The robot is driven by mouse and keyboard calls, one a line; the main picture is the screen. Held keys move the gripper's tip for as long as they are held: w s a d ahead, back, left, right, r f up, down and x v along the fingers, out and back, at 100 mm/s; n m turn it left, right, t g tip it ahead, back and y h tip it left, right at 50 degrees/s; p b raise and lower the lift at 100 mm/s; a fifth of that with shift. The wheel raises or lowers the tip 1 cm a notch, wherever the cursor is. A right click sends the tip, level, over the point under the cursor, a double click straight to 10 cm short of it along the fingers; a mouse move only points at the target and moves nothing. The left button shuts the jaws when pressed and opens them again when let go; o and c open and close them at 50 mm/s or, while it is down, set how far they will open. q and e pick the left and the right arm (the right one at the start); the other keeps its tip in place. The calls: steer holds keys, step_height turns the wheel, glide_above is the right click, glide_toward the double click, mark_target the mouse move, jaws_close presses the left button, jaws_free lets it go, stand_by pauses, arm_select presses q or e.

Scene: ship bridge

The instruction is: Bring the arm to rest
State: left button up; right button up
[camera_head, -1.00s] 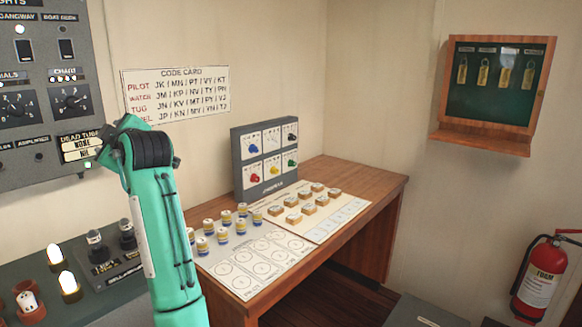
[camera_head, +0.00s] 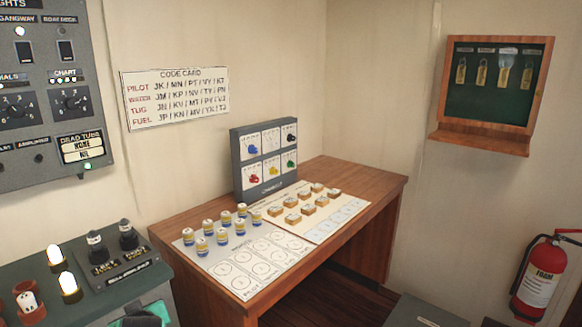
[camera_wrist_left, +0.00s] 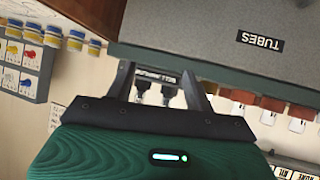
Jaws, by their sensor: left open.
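My left arm shows only as a small teal and black part (camera_head: 142,318) at the bottom edge of the head view, in front of the green console. In the left wrist view my left gripper (camera_wrist_left: 160,82) is open. Its two dark fingers stand apart and nothing is held between them. Two small dark-and-light fittings show in the gap, beyond the fingers. That view is upside down and shows a grey face with a TUBES label (camera_wrist_left: 260,41) close by. My right gripper is in neither view.
The wooden desk (camera_head: 180,245) holds several blue-and-yellow jars, wooden blocks and a grey panel (camera_head: 264,160). A code card (camera_head: 176,98) and key cabinet (camera_head: 494,92) hang on the walls.

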arm_select(q)
steer(key=s+d+f+m+g+h, duration=0.2)
steer(key=s+d+f+m, duration=0.3)
steer(key=s, duration=0.6)
steer(key=s+d+f+m+g+h, duration=0.2)
steer(key=s+f, duration=0.5)
steer(key=s, duration=0.3)
steer(key=s+d+f+m+g+h, duration=0.2)
steer(key=s+d+f+m+h, duration=0.3)
steer(key=s, duration=0.6)
step_height(320, 180, down, 29)
steer(key=n+g+y+p, duration=0.2)
steer(key=p, duration=0.1)
steer(key=s+a+f+p, duration=0.1)
steer(key=s+a+f, duration=0.1)
steer(key=s+f, duration=0.6)
steer(key=s+a+f+p, duration=0.2)
steer(key=s+f, duration=0.6)
steer(key=s, duration=0.3)
steer(key=shift+a+g+y, duration=0.2)
steer(key=shift+g+y, duration=0.1)
steer(key=shift+g, duration=0.1)
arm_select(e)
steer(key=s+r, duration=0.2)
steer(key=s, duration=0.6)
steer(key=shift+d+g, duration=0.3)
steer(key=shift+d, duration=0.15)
